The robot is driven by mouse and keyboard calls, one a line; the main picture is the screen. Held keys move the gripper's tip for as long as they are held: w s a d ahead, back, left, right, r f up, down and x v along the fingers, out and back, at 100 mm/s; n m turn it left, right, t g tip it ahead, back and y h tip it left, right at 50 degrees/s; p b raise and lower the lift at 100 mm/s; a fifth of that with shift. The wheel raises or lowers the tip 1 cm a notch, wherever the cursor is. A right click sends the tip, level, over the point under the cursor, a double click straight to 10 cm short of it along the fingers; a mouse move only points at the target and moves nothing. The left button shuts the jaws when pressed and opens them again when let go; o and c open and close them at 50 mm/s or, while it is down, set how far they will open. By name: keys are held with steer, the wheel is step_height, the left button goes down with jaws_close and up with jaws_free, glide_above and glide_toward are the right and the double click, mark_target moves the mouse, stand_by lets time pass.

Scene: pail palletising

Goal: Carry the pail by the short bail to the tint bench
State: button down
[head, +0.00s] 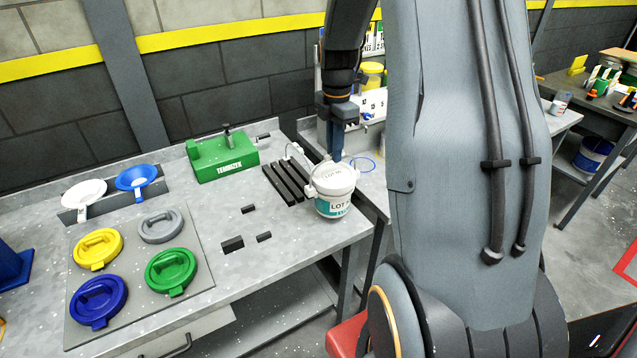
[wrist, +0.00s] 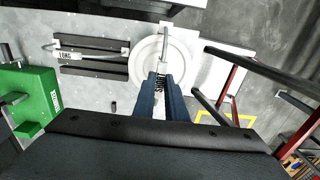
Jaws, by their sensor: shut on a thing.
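The white pail (head: 334,200) with a teal label reading "LOT" is at the right front edge of the grey bench (head: 290,238). Its white lid (wrist: 147,68) shows from above in the wrist view. One bail, with a tag reading "LONG" (wrist: 68,56), lies out to the left over dark slats. My gripper (head: 337,157) is above the lid, and its blue fingers (wrist: 160,88) are shut on the other bail, the short one, by a pale grip piece (wrist: 165,45). I cannot tell whether the pail's base touches the bench. Which surface is the tint bench is not marked.
A green machine (head: 222,158) and dark slats (head: 284,184) lie left of the pail. Small dark blocks (head: 232,244) are in front. Coloured lids (head: 170,270) and funnels (head: 136,178) are further left. Another worktop with a blue ring (head: 362,164) is behind. Another bench (head: 600,98) is far right.

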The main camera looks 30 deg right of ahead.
steer(key=d+p, duration=0.1)
steer(key=d, duration=2.3)
steer(key=shift+w+d, duration=0.3)
steer(key=shift+w, duration=0.15)
stand_by(1.2)
steer(key=shift+r, duration=0.1)
stand_by(0.4)
steer(key=shift+f+b, duration=0.45)
steer(key=shift+f, duration=1.15)
stand_by(0.3)
steer(key=c, duration=1.7)
jaws_free()
steer(key=shift+r+p, duration=1.85)
steer(key=shift+r, duration=1.1)
